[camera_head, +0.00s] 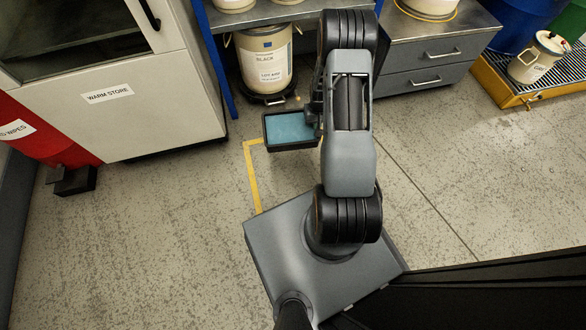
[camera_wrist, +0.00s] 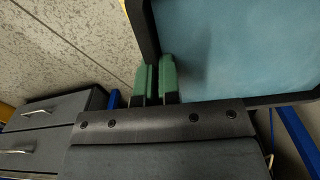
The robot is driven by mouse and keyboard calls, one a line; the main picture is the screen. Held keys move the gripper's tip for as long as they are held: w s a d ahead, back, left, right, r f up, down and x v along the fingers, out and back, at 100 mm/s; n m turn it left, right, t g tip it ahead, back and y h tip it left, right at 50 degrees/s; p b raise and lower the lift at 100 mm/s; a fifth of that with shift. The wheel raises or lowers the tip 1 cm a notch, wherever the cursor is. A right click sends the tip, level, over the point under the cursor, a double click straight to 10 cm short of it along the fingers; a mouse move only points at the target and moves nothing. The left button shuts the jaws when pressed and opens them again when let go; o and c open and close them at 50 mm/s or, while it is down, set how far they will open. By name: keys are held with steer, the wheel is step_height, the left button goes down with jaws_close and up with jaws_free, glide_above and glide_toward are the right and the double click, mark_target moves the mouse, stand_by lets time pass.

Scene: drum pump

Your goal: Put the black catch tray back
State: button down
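The black catch tray (camera_head: 291,148) has a dark rim and a blue-green inside. In the head view it is left of my arm, in front of the bench and near the yellow floor line. In the wrist view, the tray's wall (camera_wrist: 142,24) runs between the green-padded fingers of my gripper (camera_wrist: 156,80), which are closed on it. In the head view my gripper (camera_head: 317,122) is at the tray's right edge and mostly hidden by the arm. The tray's height above the floor is hard to tell.
A pail labelled BLACK (camera_head: 264,62) stands on a dark round base under the bench (camera_head: 275,12). A warm store cabinet (camera_head: 165,90) stands left and grey drawers (camera_head: 425,65) right. A yellow grated pallet (camera_head: 510,85) is at far right. The floor between is clear.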

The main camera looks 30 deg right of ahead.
steer(key=s+d+f+m, duration=0.2)
steer(key=s+d+f, duration=0.35)
steer(key=f, duration=0.25)
steer(key=s+d+f+m, duration=0.1)
steer(key=s+d+f, duration=0.3)
steer(key=s+f, duration=0.3)
steer(key=w+a+f+b, duration=0.3)
steer(key=f, duration=0.1)
steer(key=w+a+f+b, duration=0.2)
steer(key=a+f, duration=0.1)
steer(key=f, duration=0.2)
steer(key=w+a+f+b, duration=0.3)
steer(key=a+f, duration=0.1)
steer(key=shift+w+f+b, duration=0.3)
steer(key=shift+w+f, duration=0.05)
steer(key=shift+r, duration=0.1)
steer(key=c, duration=1.3)
jaws_free()
steer(key=shift+c, duration=0.2)
